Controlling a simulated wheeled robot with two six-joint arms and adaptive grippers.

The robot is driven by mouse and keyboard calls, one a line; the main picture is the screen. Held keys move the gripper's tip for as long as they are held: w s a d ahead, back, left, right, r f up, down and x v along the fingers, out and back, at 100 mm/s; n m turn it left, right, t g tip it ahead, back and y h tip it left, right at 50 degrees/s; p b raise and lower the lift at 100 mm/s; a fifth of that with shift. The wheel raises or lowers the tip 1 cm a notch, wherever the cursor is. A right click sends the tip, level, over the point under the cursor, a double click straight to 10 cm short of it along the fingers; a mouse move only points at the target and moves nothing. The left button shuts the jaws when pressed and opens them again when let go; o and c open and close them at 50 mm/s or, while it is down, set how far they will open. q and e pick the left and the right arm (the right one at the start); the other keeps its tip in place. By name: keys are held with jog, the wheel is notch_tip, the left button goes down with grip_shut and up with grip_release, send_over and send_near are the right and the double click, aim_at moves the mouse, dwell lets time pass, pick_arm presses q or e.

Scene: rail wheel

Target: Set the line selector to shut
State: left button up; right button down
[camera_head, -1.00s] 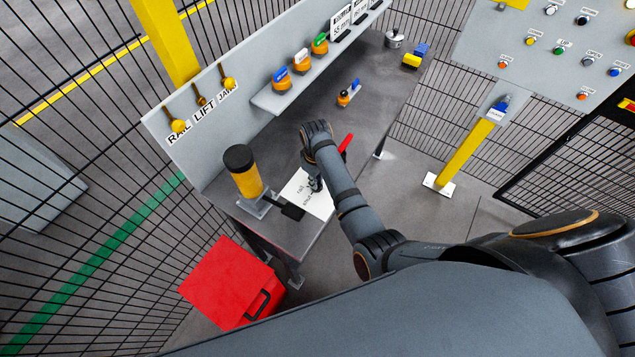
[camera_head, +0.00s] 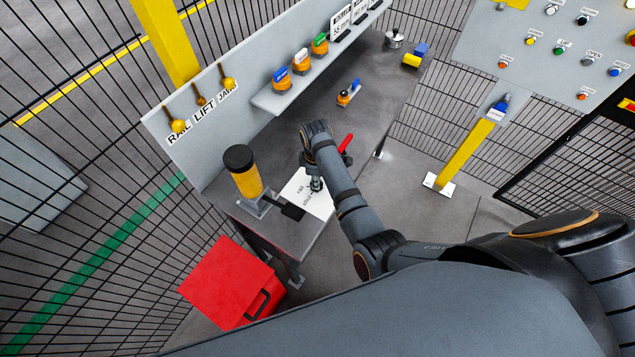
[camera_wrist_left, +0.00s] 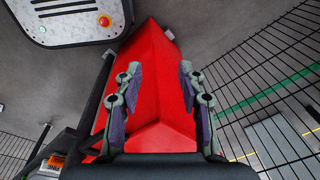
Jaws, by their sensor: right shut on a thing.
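A white plate (camera_head: 295,199) lies on the bench, with black lettering that seems to read "rail" and "shut". My right gripper (camera_head: 316,185) points down at the plate's right part, shut on the line selector there. The gripper and arm hide the selector, so its setting cannot be read. A red handle (camera_head: 347,142) sticks out just behind my right forearm; I cannot tell what it joins. My left gripper (camera_wrist_left: 159,78) is open and empty, its fingers apart in front of a red box in the left wrist view.
A yellow cylinder with a black cap (camera_head: 246,172) stands left of the plate. The red box (camera_head: 228,284) is on the floor before the bench (camera_head: 295,240). A shelf (camera_head: 265,102) holds orange-based knobs. Mesh fencing surrounds the cell.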

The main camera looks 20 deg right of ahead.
jog(key=n, duration=0.4)
jog(key=shift+n, duration=0.3)
jog(key=shift+n, duration=0.6)
jog(key=n, duration=0.3)
jog(key=n, duration=0.4)
jog(key=c, duration=1.2)
grip_release()
